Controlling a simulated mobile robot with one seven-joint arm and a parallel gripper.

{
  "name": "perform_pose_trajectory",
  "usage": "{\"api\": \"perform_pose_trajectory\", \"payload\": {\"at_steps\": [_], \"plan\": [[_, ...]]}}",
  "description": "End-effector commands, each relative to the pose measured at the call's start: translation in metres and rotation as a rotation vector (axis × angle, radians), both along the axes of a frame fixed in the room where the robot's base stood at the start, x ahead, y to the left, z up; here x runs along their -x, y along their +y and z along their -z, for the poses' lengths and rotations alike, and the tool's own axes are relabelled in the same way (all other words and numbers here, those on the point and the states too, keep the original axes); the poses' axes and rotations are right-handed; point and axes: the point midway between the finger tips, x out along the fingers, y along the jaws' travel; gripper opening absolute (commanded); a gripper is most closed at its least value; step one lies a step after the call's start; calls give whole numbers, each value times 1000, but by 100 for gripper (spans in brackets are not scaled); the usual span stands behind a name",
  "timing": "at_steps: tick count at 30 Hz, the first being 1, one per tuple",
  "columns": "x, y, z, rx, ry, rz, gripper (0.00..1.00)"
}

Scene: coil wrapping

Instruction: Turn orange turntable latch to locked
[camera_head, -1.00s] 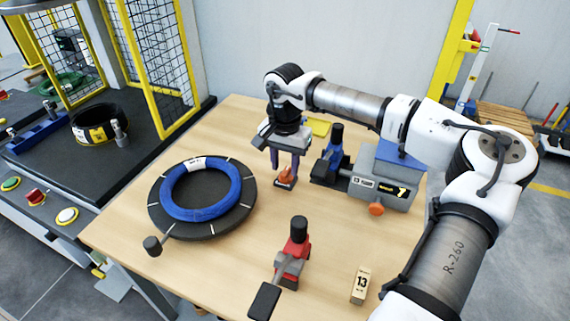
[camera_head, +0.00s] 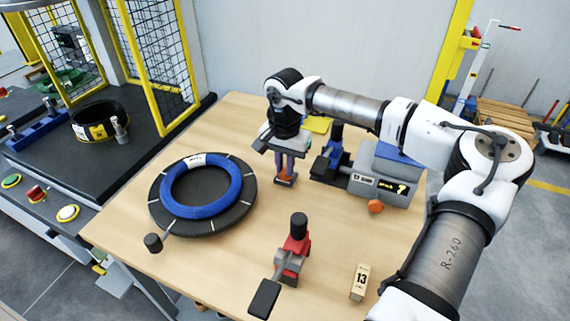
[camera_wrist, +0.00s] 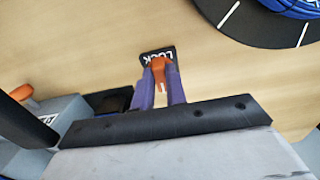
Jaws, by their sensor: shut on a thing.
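The orange latch (camera_head: 285,177) stands on a small dark base on the wooden table, right of the turntable. In the wrist view the latch (camera_wrist: 158,66) shows between my gripper's purple fingers, above a dark plate marked LOCK (camera_wrist: 155,52). My gripper (camera_head: 287,170) points down and is shut on the latch. The fingers hide the latch's sides, and I cannot tell its exact angle. The turntable (camera_head: 240,213) is a dark disc with white marks, and a blue wrapped coil (camera_head: 235,190) lies on it. It also shows in the wrist view (camera_wrist: 240,20), apart from my fingers.
A grey machine (camera_head: 385,190) with an orange knob (camera_head: 376,206) stands right of my gripper, with a blue clamp (camera_head: 330,160) close beside it. A red clamp (camera_head: 292,258) and a block marked 13 (camera_head: 359,282) are nearer the front. Bare table lies between.

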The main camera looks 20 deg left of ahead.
Motion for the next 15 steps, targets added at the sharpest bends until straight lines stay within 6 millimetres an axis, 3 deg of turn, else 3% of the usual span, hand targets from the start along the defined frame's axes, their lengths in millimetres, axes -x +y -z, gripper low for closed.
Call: {"api": "perform_pose_trajectory", "payload": {"at_steps": [8,15], "plan": [[-1,1,2,-2,-2,99,0],[-2,2,3,-2,-3,293,0]]}}
